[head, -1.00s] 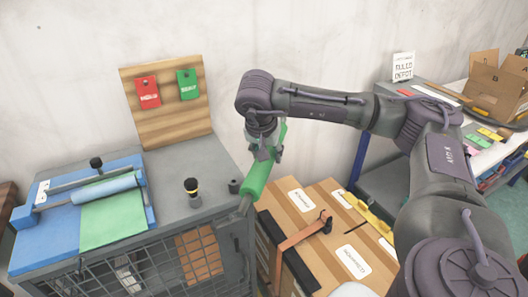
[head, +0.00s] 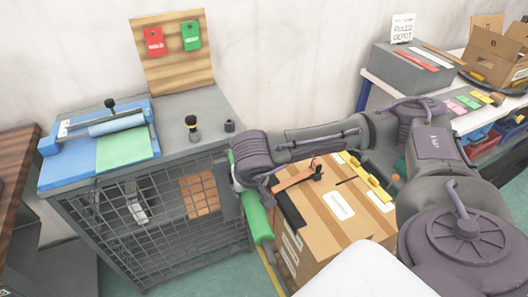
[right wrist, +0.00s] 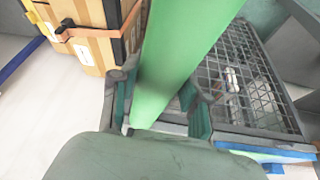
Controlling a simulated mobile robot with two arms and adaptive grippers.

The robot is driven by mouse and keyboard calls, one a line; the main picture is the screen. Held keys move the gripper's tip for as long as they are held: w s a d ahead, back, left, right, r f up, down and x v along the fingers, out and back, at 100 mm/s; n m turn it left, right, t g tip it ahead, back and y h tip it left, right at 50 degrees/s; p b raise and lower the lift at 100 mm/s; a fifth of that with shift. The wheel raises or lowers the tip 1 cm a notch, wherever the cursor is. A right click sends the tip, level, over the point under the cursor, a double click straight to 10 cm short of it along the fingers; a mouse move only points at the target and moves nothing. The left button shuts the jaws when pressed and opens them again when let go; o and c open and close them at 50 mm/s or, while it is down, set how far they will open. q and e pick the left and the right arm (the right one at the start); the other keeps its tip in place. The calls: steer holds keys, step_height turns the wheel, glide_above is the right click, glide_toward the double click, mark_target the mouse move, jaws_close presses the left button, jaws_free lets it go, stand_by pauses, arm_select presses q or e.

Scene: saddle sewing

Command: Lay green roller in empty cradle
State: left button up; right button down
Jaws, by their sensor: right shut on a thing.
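The green roller (head: 256,216) hangs steeply tilted beside the right front corner of the cage cabinet, its lower end below the cabinet top. My right gripper (right wrist: 162,112) is shut on it; in the right wrist view the roller (right wrist: 182,50) runs between the two fingers. In the head view, my wrist hides the fingers. The blue press (head: 70,150) on the cabinet top carries a light blue roller (head: 116,124) and a green sheet (head: 124,149). I cannot pick out an empty cradle for certain. My left gripper is not in view.
The cage cabinet (head: 165,228) has a black-and-yellow knob (head: 192,124) and a small dark cylinder (head: 229,126) on its top. A cardboard box (head: 335,210) stands right of the roller.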

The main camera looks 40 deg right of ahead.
steer(key=s+a+f+n+y, duration=0.1)
steer(key=a+f+n, duration=0.1)
steer(key=a+f, duration=0.1)
steer(key=s+a+f+n+y, duration=0.1)
steer(key=s+a+f+n, duration=0.1)
steer(key=a, duration=0.4)
steer(key=shift+s+a+f, duration=0.15)
steer(key=shift+s+f, duration=0.15)
steer(key=shift+f, duration=0.25)
